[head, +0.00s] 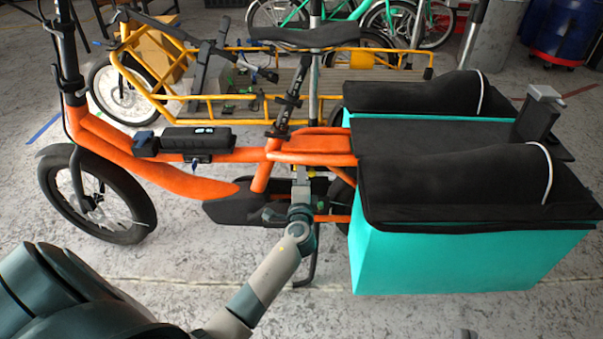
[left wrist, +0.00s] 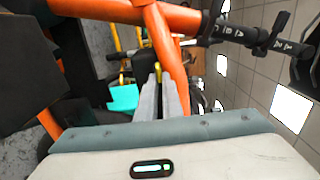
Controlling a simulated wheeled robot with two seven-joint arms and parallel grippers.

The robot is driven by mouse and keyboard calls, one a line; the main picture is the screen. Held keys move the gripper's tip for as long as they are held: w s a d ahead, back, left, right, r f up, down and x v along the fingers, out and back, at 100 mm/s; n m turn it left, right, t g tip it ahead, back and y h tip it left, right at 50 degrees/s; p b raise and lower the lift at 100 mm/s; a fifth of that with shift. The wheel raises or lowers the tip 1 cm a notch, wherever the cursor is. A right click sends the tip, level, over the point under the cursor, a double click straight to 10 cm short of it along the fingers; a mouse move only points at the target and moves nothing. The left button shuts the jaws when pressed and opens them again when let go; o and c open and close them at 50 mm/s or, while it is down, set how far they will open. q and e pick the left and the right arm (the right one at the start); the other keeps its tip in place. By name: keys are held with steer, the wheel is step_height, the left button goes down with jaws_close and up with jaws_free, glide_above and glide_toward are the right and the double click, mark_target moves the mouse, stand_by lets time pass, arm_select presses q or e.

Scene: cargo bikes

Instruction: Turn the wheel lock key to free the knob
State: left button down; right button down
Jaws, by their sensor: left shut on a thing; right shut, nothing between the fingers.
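The orange cargo bike (head: 160,178) stands side-on with the wheel lock area behind its seat tube, by the rear wheel. My left gripper (head: 301,178) reaches up there from below. Its fingers are shut on a small yellow part, which looks like the wheel lock key; in the left wrist view the key (left wrist: 158,72) shows at the tips of the left gripper (left wrist: 158,88). Most of the key is hidden by the fingers, so its angle cannot be told. The knob cannot be made out. My right gripper is not in view.
The orange frame tubes (left wrist: 175,50) pass close above the left fingers. A turquoise cargo box (head: 445,262) with black cushions closes off the right side. A black battery (head: 197,139) sits on the frame. A yellow cargo bike (head: 230,75) stands behind. The floor in front is mostly clear.

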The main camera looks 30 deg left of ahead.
arm_select(q)
steer(key=c, duration=1.9)
jaws_free()
arm_select(e)
steer(key=shift+d+r, duration=0.1)
steer(key=shift+r, duration=0.05)
